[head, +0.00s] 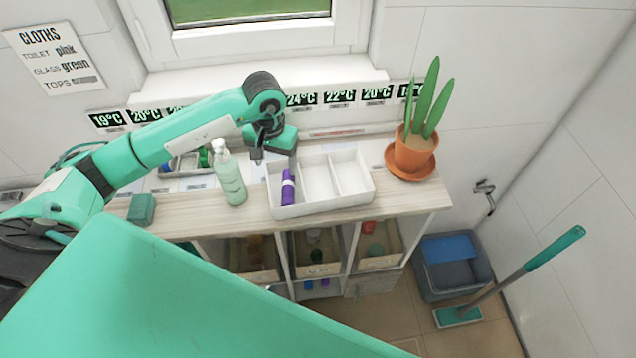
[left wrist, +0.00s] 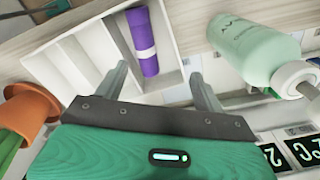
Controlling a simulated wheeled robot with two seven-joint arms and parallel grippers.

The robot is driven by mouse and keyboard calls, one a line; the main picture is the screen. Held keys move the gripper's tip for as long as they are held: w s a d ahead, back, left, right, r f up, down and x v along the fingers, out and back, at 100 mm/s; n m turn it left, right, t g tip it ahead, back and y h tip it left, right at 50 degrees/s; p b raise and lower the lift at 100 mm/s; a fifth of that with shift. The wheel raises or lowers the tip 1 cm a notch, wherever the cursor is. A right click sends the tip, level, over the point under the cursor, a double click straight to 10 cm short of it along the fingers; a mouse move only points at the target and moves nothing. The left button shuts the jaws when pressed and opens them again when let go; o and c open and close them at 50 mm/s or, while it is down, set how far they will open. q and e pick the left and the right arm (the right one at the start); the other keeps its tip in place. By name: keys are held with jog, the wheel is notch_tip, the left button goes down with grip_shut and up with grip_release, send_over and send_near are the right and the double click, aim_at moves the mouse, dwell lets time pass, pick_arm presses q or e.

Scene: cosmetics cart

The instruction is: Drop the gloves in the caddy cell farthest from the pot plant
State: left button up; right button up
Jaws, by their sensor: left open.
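The gloves (head: 288,187), a purple roll with a pale band, lie in the left cell of the white caddy (head: 320,207). This cell is the one farthest from the pot plant (head: 415,150), which stands to the right of the caddy. My left gripper (head: 274,156) is open above the back of that cell. In the left wrist view, the gloves (left wrist: 144,42) lie beyond the open fingers (left wrist: 158,76), and nothing is between them. The caddy's middle and right cells look empty. My right gripper is not in view.
A pale green pump bottle (head: 230,178) stands just left of the caddy. A green block (head: 142,208) sits farther left on the cart top, and a tray of small items (head: 190,160) is behind. The window wall closes off the back.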

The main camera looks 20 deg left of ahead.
pick_arm(q)
notch_tip(320, 180, up, 14)
jog(key=b, duration=0.3)
jog(key=shift+b, duration=0.35)
jog(key=shift+f, duration=0.1)
dwell(0.3)
